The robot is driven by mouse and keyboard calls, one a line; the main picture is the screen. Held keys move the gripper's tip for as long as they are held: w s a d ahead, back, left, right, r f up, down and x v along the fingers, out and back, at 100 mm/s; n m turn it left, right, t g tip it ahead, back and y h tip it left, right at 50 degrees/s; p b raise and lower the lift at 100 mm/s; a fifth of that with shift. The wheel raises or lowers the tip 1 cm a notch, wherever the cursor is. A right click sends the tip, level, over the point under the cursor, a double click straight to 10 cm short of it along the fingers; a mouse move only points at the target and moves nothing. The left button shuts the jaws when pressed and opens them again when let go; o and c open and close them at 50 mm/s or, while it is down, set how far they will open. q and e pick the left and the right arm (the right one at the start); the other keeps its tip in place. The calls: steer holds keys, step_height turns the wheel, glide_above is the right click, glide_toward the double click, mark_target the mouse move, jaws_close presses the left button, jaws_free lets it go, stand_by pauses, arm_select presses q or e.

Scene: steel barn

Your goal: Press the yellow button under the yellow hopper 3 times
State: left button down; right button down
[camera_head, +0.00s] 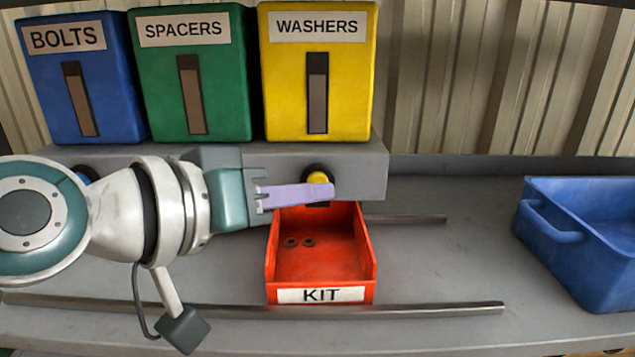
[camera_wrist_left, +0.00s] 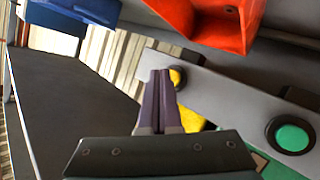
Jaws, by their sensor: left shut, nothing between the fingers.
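The yellow hopper (camera_head: 346,100), labelled WASHERS, stands on a grey ledge. The yellow button (camera_head: 317,177) sits on the ledge's front face below it. It also shows in the left wrist view (camera_wrist_left: 176,77), partly hidden behind my fingers. My left gripper (camera_head: 328,192) is shut and empty, its purple fingertips over the lower part of the button. I cannot tell whether they touch it. My right gripper is not in view.
The green SPACERS hopper (camera_head: 232,90) and blue BOLTS hopper (camera_head: 120,100) stand to the left. A green button (camera_wrist_left: 292,136) shows in the left wrist view. A blue crate (camera_head: 590,262) is at the right. A metal rail (camera_head: 430,309) runs along the front. The bench between tray and crate is mostly clear.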

arm_select(q)
steer(key=shift+w, duration=0.35)
stand_by(0.7)
steer(key=shift+s, duration=0.1)
steer(key=shift+s+p, duration=0.4)
steer(key=shift+s, duration=0.3)
steer(key=s+p, duration=0.2)
steer(key=s, duration=0.3)
steer(key=shift+p, duration=0.4)
stand_by(0.5)
